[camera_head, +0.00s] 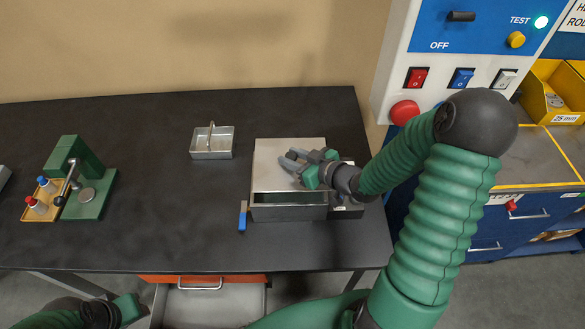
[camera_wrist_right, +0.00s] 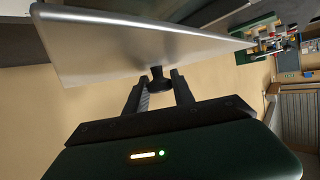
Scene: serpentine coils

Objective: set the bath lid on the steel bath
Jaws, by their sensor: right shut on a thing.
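The bath lid (camera_head: 272,178) is a flat, pale metal plate with a dark knob. My right gripper (camera_head: 295,159) is shut on the knob. The wrist view also shows the right gripper (camera_wrist_right: 158,82) holding the knob beneath the lid's broad face (camera_wrist_right: 140,47). The steel bath (camera_head: 290,213) is a grey box on the dark bench. The lid overlaps most of it in the head view; a dark strip of its inside shows along the front. I cannot tell whether they touch. My left gripper (camera_head: 128,309) is partly visible at the bottom left; its jaws are unclear.
A small metal tray with a handle (camera_head: 211,142) stands behind and left of the bath. A green press (camera_head: 82,182) and an orange tray of bottles (camera_head: 46,201) stand far left. A control panel (camera_head: 480,50) rises at right.

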